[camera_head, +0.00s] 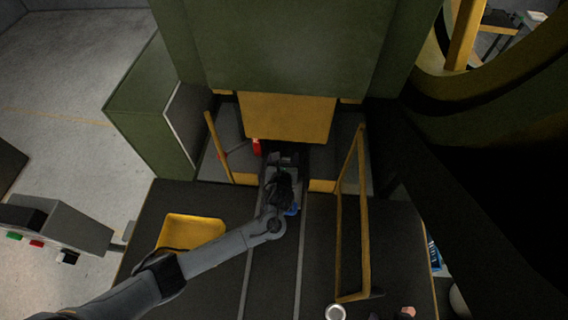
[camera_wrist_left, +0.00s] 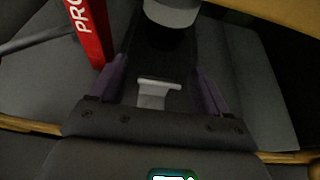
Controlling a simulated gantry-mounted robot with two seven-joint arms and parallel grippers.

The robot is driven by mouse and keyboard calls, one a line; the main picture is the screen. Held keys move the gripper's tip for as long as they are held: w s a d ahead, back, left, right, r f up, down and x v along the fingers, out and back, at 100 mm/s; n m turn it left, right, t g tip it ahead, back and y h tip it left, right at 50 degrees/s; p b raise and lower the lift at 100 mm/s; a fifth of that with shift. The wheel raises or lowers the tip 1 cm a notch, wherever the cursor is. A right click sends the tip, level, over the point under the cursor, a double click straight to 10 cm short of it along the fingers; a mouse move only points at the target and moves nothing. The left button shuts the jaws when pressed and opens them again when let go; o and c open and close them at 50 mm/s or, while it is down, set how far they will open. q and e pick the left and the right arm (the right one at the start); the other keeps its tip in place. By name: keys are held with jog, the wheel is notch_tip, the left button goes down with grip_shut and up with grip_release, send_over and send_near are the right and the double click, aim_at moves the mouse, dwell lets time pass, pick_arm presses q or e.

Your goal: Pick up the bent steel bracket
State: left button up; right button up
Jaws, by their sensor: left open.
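A light grey bent metal piece (camera_wrist_left: 155,90), which looks like the bent steel bracket, shows in the left wrist view. It appears between the two purplish fingers of my left gripper (camera_wrist_left: 161,68), with a dark gap on either side of it. The fingers stand apart and do not visibly touch it. In the head view my left arm reaches in from the lower left, and its gripper (camera_head: 284,163) is at the press opening, mostly hidden by my wrist. The bracket cannot be made out there. My right gripper is not in view.
A red box-like part (camera_wrist_left: 88,32) with white letters stands left of the fingers. A pale grey cylinder (camera_wrist_left: 172,11) hangs beyond them. A yellow press block (camera_head: 287,117) is above the opening, with a yellow rail frame (camera_head: 352,225) to the right. A yellow tray (camera_head: 190,232) lies left.

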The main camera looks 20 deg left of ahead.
pick_arm(q)
jog(key=shift+c, duration=0.2)
grip_shut()
dwell(0.3)
jog(key=shift+r, duration=0.15)
